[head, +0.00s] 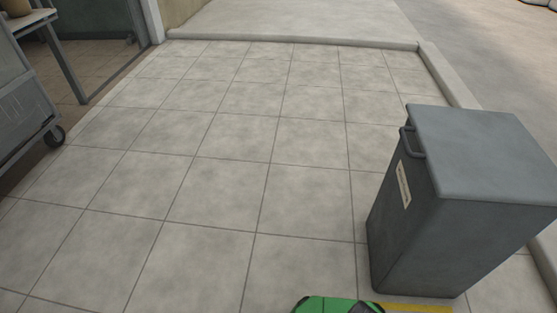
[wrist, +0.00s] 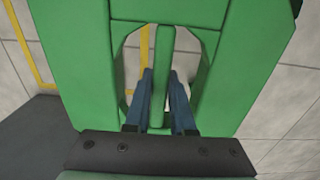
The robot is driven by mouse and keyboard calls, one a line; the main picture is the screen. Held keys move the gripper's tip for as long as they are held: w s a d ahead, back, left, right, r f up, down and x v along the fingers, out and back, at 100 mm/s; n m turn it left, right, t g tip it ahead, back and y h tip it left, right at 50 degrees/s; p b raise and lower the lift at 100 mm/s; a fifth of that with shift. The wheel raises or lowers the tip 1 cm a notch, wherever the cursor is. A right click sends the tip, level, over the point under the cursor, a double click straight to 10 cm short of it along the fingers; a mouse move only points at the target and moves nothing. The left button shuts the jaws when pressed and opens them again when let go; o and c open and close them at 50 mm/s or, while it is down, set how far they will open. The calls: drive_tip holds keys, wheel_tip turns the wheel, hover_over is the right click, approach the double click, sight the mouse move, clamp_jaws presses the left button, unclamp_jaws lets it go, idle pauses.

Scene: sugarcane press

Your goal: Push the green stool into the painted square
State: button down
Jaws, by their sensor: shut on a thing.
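The green stool (wrist: 75,60) fills most of the wrist view, with two cut-out openings and a narrow bar between them. My gripper (wrist: 162,88) has one blue-grey finger in each opening and is shut on that bar. Only a small green edge of the stool (head: 322,305) shows at the bottom of the head view. The yellow line of the painted square (wrist: 22,42) runs along the floor left of the stool in the wrist view. A short yellow strip (head: 420,308) also shows at the bottom of the head view.
A grey metal bin (head: 475,155) with a handle stands at the right, close to the yellow strip. A wheeled grey cart (head: 22,100) is at the left edge. A raised kerb (head: 450,80) borders the right and back. The tiled floor (head: 230,140) between is clear.

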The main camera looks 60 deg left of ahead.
drive_tip(key=shift+w+d+b, duration=0.75)
drive_tip(key=shift+w+d, duration=0.85)
drive_tip(key=shift+w, duration=0.3)
drive_tip(key=shift+w+d+b, duration=0.7)
drive_tip(key=shift+w+d, duration=0.85)
drive_tip(key=shift+w, duration=0.3)
drive_tip(key=w+d+b, duration=0.7)
drive_tip(key=w+b, duration=0.1)
drive_tip(key=w, duration=0.1)
drive_tip(key=shift+d+b, duration=0.35)
drive_tip(key=shift+d, duration=0.05)
